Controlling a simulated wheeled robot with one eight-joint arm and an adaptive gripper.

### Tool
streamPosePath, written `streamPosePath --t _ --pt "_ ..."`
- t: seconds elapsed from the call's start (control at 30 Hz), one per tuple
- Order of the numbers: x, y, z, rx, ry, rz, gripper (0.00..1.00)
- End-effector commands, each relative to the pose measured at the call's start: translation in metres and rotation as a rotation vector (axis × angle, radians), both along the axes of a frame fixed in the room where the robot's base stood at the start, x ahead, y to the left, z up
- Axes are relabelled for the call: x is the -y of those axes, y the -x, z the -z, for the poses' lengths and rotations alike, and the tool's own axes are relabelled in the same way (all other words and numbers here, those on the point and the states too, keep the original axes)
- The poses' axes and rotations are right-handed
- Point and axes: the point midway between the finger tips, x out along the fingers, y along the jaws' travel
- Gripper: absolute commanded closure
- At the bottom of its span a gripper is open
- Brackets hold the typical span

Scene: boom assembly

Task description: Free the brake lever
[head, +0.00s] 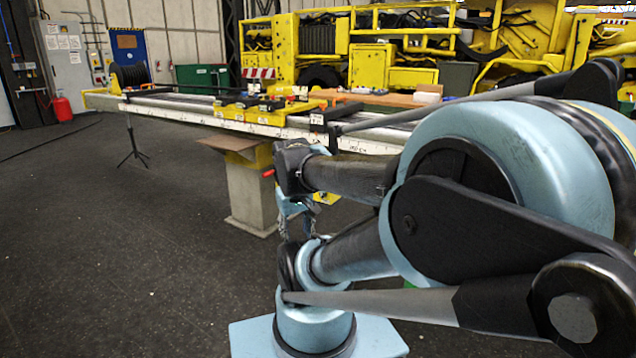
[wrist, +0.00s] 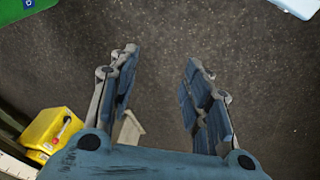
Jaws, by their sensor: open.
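My gripper (wrist: 158,66) is open and empty in the wrist view, its two blue-grey fingers spread above the dark floor. In the head view my gripper (head: 298,222) hangs below the dark wrist, in front of the boom's support and partly hidden by my arm. A yellow box (wrist: 48,135) with a small red-tipped lever (wrist: 63,128) lies at the lower left of the wrist view, left of the gripper and apart from it. A red tip (head: 268,173) shows beside my wrist in the head view. I cannot tell for certain which part is the brake lever.
The long boom (head: 240,120) lies across the head view on a concrete support (head: 248,195). A tripod (head: 132,150) stands at left. A yellow vehicle (head: 330,50) is behind. A green object (wrist: 25,8) shows in the wrist view's top left corner.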

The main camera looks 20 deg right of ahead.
Motion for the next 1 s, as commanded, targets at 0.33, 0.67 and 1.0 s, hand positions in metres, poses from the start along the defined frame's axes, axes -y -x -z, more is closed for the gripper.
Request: streamPosePath --t 0.33,0.67,1.0 --pt "0.04 -0.081 -0.037 -0.007 0.228 -0.194 0.56" --pt "0.074 -0.166 -0.058 -0.044 0.448 -0.379 0.56" --pt "0.104 -0.257 -0.065 -0.114 0.673 -0.561 0.56"
